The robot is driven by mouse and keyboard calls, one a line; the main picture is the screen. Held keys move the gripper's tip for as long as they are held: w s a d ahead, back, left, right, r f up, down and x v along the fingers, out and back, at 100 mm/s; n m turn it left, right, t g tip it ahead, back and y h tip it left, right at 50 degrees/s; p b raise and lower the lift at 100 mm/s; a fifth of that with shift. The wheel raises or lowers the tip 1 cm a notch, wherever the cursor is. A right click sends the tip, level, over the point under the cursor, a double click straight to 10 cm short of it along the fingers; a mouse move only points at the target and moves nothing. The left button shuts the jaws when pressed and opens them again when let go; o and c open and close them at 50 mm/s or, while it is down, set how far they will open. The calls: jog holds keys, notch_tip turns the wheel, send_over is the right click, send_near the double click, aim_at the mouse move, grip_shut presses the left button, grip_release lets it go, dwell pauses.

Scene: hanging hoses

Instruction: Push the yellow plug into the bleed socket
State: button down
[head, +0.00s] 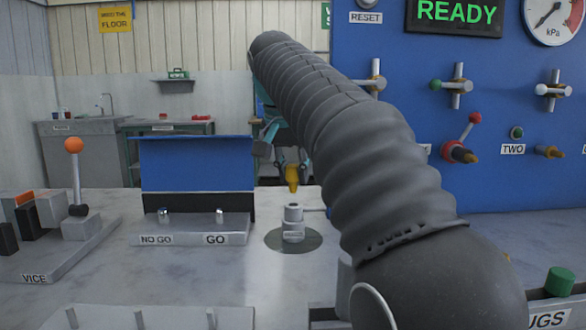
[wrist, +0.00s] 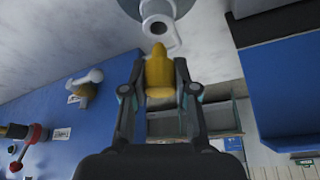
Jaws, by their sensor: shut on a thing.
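The yellow plug (head: 292,177) is gripped between the fingers of my gripper (head: 290,162). In the head view it hangs narrow end down above a small pale grey socket fitting (head: 293,224), with a visible gap between them. The fitting stands on a dark round patch of the bench; its label is too small to read. In the wrist view the plug (wrist: 158,72) sits between the fingertips of my gripper (wrist: 159,90), and its tip is close to the fitting's round opening (wrist: 159,31). My arm hides part of the bench to the right.
Left of the fitting stands a NO GO / GO gauge block (head: 190,231) with a blue panel (head: 196,165) behind. A vice (head: 75,225) with an orange-knobbed lever is further left. A blue wall panel (head: 480,150) with taps rises at right. A green plug (head: 559,281) stands at the front right.

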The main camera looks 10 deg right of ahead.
aim_at(291, 182)
jog(key=shift+f, duration=0.65)
jog(key=shift+p, duration=0.45)
dwell(1.5)
jog(key=shift+f+b, duration=1.15)
jog(key=shift+f, duration=0.4)
jog(key=c, duration=0.8)
grip_release()
jog(key=shift+r, duration=0.1)
jog(key=shift+v, duration=5.9)
